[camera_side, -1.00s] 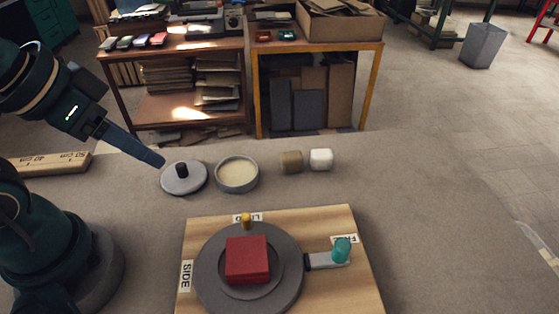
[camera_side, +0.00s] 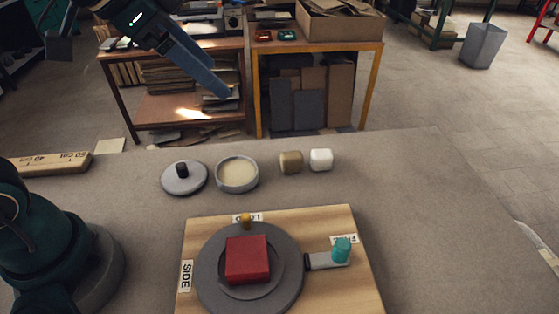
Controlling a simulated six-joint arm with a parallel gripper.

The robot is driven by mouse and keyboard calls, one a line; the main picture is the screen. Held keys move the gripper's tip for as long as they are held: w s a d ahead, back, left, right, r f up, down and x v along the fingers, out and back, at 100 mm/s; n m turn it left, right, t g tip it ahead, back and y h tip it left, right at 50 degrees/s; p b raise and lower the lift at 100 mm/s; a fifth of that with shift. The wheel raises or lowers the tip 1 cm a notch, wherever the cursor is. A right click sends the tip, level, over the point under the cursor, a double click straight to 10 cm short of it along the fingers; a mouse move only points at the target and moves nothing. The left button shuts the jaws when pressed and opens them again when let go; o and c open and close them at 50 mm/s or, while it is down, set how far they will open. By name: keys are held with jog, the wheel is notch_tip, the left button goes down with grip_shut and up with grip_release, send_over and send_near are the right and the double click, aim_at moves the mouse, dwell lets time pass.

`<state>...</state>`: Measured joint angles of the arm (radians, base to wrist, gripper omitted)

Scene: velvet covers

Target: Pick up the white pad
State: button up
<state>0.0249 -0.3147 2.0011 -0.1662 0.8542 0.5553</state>
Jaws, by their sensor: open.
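The white pad (camera_side: 321,159) is a small white block with rounded edges. It stands on the grey table just right of a similar tan pad (camera_side: 291,162), with a narrow gap between them. My gripper (camera_side: 226,93) is at the upper left of the pads, raised well above the table. Its fingers point down and to the right. It is open and holds nothing that I can see; one finger largely hides the other from this side.
A round dish (camera_side: 237,175) of cream filling and a grey lid with a black knob (camera_side: 183,177) stand left of the pads. In front is a wooden board (camera_side: 352,291) with a round grey plate, red block and teal-knobbed lever. The table's right side is clear.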

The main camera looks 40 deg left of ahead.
jog(key=w+d+f+m+h, duration=0.1)
jog(key=w+d+f+m, duration=0.15)
jog(key=w, duration=0.55)
jog(key=m+g+h, duration=0.1)
jog(key=m+g, duration=0.1)
send_over(314, 153)
jog(key=a, duration=0.2)
notch_tip(314, 153, down, 9)
jog(key=f, duration=0.2)
jog(key=f+g, duration=0.1)
jog(key=f, duration=0.1)
jog(key=s+f+g, duration=0.1)
jog(key=f, duration=0.1)
jog(key=shift+d+f+n, duration=0.25)
jog(key=shift+d+f, duration=0.1)
jog(key=shift+x, duration=2.35)
grip_shut()
